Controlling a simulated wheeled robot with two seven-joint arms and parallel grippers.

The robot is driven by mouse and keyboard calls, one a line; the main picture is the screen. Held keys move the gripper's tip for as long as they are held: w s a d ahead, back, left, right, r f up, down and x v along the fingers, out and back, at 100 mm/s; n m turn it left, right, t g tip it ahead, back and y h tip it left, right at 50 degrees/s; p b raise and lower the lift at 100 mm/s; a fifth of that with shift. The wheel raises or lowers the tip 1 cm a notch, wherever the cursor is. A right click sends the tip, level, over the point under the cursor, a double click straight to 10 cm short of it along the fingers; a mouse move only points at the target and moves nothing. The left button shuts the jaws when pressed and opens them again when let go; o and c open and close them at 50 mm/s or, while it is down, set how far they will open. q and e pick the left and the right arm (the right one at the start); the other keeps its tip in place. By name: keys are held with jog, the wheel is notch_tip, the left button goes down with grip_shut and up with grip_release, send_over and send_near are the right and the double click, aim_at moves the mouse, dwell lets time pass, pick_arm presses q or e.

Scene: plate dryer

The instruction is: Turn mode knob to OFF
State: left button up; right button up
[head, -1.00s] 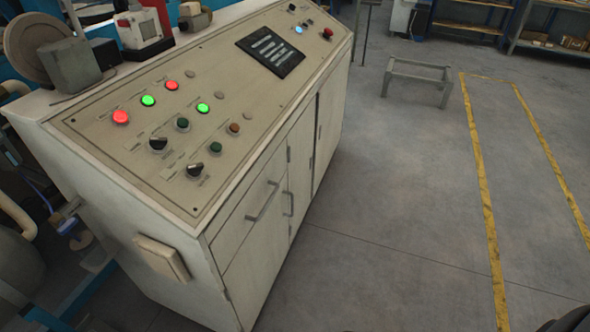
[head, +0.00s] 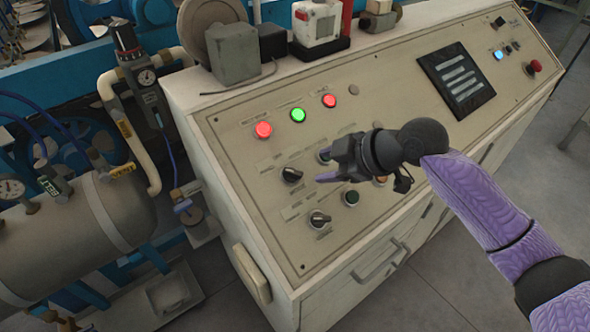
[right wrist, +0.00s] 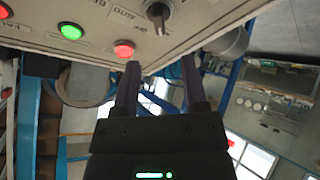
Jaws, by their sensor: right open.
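Two black knobs with pale pointers sit on the beige sloped panel (head: 238,150): an upper knob (head: 291,174) below the left red lamp, and a lower knob (head: 319,219) nearer the front edge. The upper one appears to be the knob (right wrist: 158,14) in the right wrist view, where AUTO and OFF are printed beside it. Its exact setting is hard to read. My right gripper (head: 327,167) is above the panel, right of the upper knob, open and empty, fingers pointing left. In the wrist view its two fingers (right wrist: 160,63) are apart, with nothing between them.
Red (head: 263,130) and green (head: 298,115) lamps line the panel's upper left. A dark screen (head: 456,80) and red button (head: 535,66) are at right. A grey tank (head: 75,235) and pipes stand left. My gripper hides some panel buttons.

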aim_at(293, 171)
jog(key=b+x, duration=0.2)
jog(key=x, duration=0.7)
jog(key=shift+w+a+f, duration=0.1)
jog(key=shift+w+a, duration=0.15)
jog(key=shift+a, duration=0.1)
grip_shut()
